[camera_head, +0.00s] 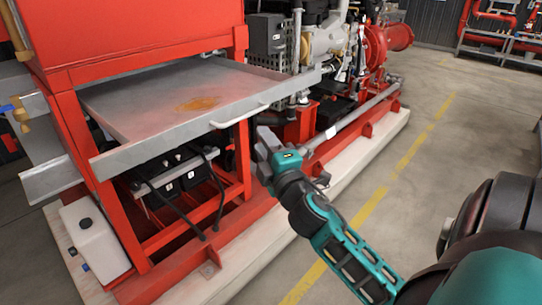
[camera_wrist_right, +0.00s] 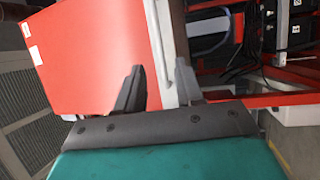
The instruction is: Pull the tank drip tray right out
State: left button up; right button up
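The tank drip tray (camera_head: 140,105) is a shallow grey metal pan with a rusty stain. In the head view it juts out of the red frame below the red tank. A pale bar handle (camera_head: 239,117) is on its front lip. My right gripper (camera_head: 264,142) is just right of and below the handle in that view. In the right wrist view, the fingers of the right gripper (camera_wrist_right: 160,72) are apart, with the tray's grey edge (camera_wrist_right: 160,40) running between them. A gap shows beside the fingers; contact cannot be told. My left gripper is not in view.
The red frame (camera_head: 85,140) stands around the tray, with black batteries (camera_head: 175,175) below it. A white container (camera_head: 92,238) stands at the lower left. Pump pipework (camera_head: 330,45) lies to the right. The grey floor (camera_head: 440,180) to the right is clear.

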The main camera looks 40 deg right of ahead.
jog(key=shift+v, duration=1.7)
jog(key=s+a+f+m+g+y, duration=0.2)
jog(key=a+f, duration=0.4)
jog(key=f, duration=0.3)
jog(key=s+a+f+m+g+y, duration=0.3)
jog(key=s+a+f+m, duration=0.2)
jog(key=f, duration=0.5)
jog(key=s+a+f+m+g+y, duration=0.3)
jog(key=s+a+f+m, duration=0.1)
jog(key=a+f, duration=0.4)
jog(key=shift+s+f, duration=0.4)
jog(key=shift+f, duration=0.25)
jog(key=shift+w+a, duration=0.1)
